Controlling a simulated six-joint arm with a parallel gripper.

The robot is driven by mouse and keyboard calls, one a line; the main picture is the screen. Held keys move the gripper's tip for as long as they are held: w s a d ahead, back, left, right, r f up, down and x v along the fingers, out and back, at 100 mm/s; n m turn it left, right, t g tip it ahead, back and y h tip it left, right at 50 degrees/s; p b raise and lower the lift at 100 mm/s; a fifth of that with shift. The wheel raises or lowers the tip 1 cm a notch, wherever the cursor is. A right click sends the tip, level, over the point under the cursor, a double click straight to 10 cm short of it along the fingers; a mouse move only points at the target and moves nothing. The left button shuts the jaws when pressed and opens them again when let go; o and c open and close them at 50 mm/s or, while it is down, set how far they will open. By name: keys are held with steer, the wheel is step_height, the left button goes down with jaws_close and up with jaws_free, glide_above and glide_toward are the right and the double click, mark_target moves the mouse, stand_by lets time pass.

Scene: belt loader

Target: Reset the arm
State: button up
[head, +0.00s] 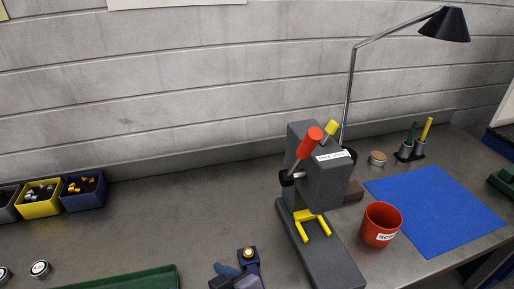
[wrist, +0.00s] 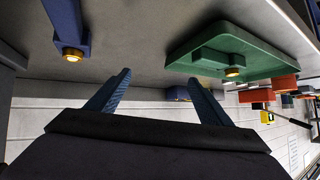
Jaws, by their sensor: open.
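My gripper (wrist: 159,77) shows in the wrist view with its two blue fingers spread apart and nothing between them. A blue-grey shape at the bottom edge of the head view seems to be part of it, beside a blue holder (head: 249,268) topped with a small brass part (head: 248,253). In the wrist view, a blue holder (wrist: 66,18) with a brass part (wrist: 72,54) is at the upper left, apart from the fingers. A green tray (wrist: 265,42) is at the upper right, with another brass part (wrist: 232,72) by it. Most of my arm is out of view.
A grey press (head: 322,183) with a red-knobbed lever (head: 310,143) and yellow fork (head: 312,225) stands right of centre. A red cup (head: 381,224), blue mat (head: 440,205) and lamp (head: 446,24) are right. Yellow (head: 40,207) and blue bins (head: 84,197) are left. The middle bench is clear.

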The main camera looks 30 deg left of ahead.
steer(key=w+d+m+h+p, duration=0.2)
steer(key=w+d+m, duration=0.1)
steer(key=w+d, duration=0.2)
steer(key=w+d+r+m+h+p, duration=0.1)
steer(key=w+d+m+h+p, duration=0.1)
steer(key=w+d, duration=0.3)
steer(key=w+d+m+h+p, duration=0.2)
steer(key=w+d+m, duration=0.2)
steer(key=d, duration=0.6)
steer(key=shift+w+d+r+m+t+h, duration=0.15)
steer(key=shift+w+r+m+t+h, duration=0.05)
steer(key=shift+w, duration=0.2)
steer(key=shift+w+d+r+m+t+h, duration=0.15)
steer(key=shift+w+m+t+h, duration=0.05)
steer(key=shift+w, duration=0.15)
steer(key=s+d+f+m+g+h+b, duration=0.1)
steer(key=s+d+f, duration=0.1)
steer(key=d, duration=0.5)
steer(key=s+d+f+m+g+h+b, duration=0.1)
steer(key=s+d+f+b, duration=0.1)
steer(key=d, duration=0.5)
steer(key=s+d+f+g+h+b, duration=0.1)
steer(key=s+d+f+g+b, duration=0.1)
steer(key=d, duration=0.5)
steer(key=shift+s+d+f+m, duration=0.35)
steer(key=shift+s+f+m, duration=0.05)
steer(key=shift+f, duration=0.4)
